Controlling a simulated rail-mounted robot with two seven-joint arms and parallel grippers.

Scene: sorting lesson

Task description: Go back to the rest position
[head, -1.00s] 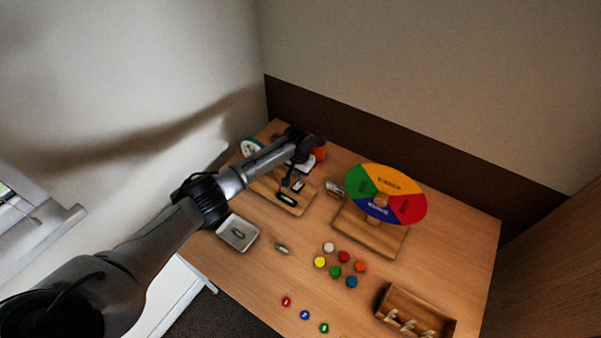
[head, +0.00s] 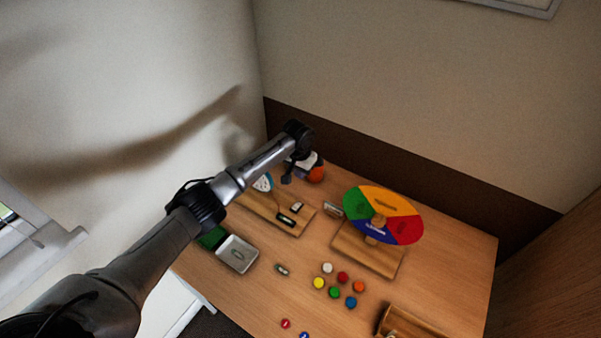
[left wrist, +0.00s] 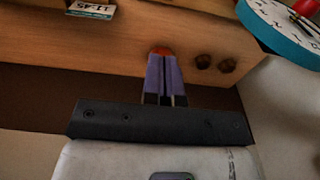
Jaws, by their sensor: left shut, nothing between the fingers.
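My left arm reaches in from the lower left and covers part of the table's left side. My right gripper does not show.
A colour wheel (head: 357,202) stands on a wooden base. A teal-rimmed clock (left wrist: 285,36) is beside the gripper. A wooden board (head: 262,208), a metal tray (head: 238,256), several coloured discs (head: 334,292) and a wooden box (head: 400,325) are on the table. Walls border it behind.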

